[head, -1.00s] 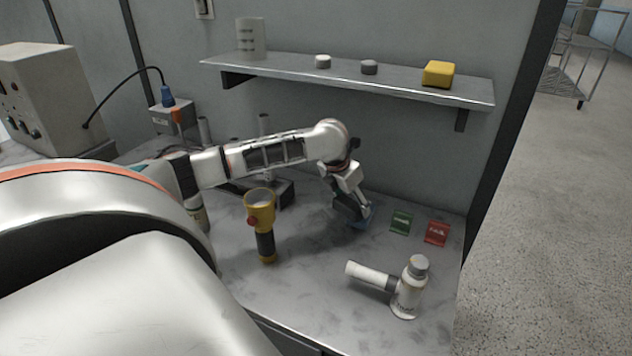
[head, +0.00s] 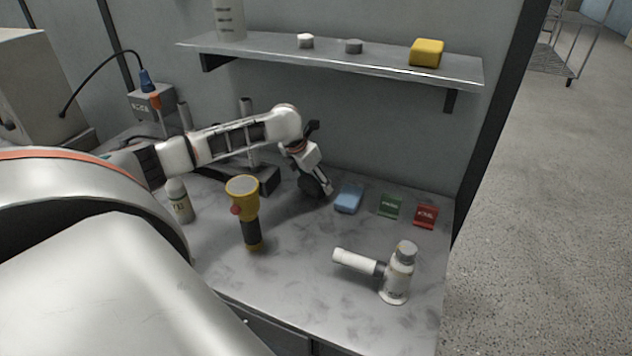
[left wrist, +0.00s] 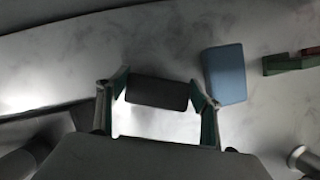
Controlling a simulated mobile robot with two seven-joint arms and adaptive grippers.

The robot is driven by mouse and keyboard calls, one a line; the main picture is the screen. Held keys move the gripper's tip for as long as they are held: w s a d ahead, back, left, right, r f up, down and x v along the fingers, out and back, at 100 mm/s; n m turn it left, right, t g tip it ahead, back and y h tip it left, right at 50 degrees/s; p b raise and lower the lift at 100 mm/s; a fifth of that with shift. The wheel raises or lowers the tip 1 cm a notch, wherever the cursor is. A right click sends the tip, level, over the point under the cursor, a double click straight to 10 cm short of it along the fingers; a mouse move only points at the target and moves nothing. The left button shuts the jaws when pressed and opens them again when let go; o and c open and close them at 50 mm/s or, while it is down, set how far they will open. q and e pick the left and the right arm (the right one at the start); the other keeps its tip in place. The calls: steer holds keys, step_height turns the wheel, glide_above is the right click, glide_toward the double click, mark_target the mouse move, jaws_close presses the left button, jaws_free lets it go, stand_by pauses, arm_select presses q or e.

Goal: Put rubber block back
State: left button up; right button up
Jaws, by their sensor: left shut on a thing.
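A dark, almost black block, which I take to be the rubber block, shows between the fingertips in the left wrist view (left wrist: 158,93). My left gripper (head: 318,186) is shut on it, just above or at the table; I cannot tell whether the block touches the surface. In the head view the gripper and block blend into one dark shape. A light blue block (head: 348,199) lies on the table just right of the gripper, apart from it; it also shows in the left wrist view (left wrist: 225,74). My right gripper is not in view.
A green card stand (head: 390,206) and a red one (head: 426,216) are right of the blue block. A yellow flashlight-like tool (head: 243,212) and white bottle (head: 398,272) stand nearer. A yellow block (head: 427,53) sits on the wall shelf (head: 330,59). The front middle of the table is bare.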

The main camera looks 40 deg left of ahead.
arm_select(q)
steer(key=shift+a+f, duration=0.1)
steer(key=shift+a, duration=0.05)
steer(key=o, duration=1.4)
steer(key=v, duration=1.2)
steer(key=shift+s, duration=0.1)
